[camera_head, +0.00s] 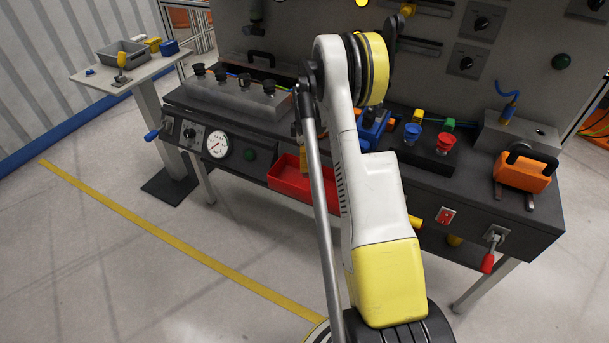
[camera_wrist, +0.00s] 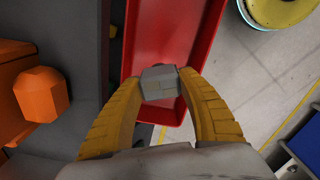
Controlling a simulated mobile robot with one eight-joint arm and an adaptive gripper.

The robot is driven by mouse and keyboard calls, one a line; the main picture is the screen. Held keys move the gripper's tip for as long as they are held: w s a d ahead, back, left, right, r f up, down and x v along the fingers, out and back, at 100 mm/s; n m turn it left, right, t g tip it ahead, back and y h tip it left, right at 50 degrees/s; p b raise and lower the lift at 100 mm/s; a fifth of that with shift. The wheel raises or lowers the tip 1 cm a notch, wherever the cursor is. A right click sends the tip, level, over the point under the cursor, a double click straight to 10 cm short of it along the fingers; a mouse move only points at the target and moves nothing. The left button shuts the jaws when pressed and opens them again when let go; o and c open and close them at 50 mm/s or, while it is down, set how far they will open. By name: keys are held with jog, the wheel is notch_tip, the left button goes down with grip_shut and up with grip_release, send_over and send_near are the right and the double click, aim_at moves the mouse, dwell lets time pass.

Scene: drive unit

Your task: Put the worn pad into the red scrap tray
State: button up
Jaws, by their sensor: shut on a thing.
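My gripper (camera_wrist: 161,80) shows in the wrist view with its two yellow fingers shut on a small grey block, the worn pad (camera_wrist: 160,85). The pad is between the fingertips, and the red scrap tray (camera_wrist: 185,30) lies behind it in this view. I cannot tell the gap between the pad and the tray floor. In the head view the red tray (camera_head: 284,183) sits at the front of the bench, its right part hidden by my arm. My gripper is mostly hidden there, and the pad cannot be made out.
The dark bench (camera_head: 432,187) carries an orange block with a black handle (camera_head: 525,171), blue and red knobs (camera_head: 443,143) and a grey fixture with black knobs (camera_head: 235,95). A gauge (camera_head: 217,146) is left of the tray. A side table (camera_head: 123,73) stands at far left.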

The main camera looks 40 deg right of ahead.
jog(key=shift+w+a+f, duration=0.15)
jog(key=shift+w+f, duration=0.05)
jog(key=shift+f, duration=0.25)
jog(key=shift+f+b, duration=0.95)
jog(key=shift+f, duration=0.75)
jog(key=shift+f, duration=0.15)
jog(key=o, duration=1.3)
jog(key=shift+c, duration=0.2)
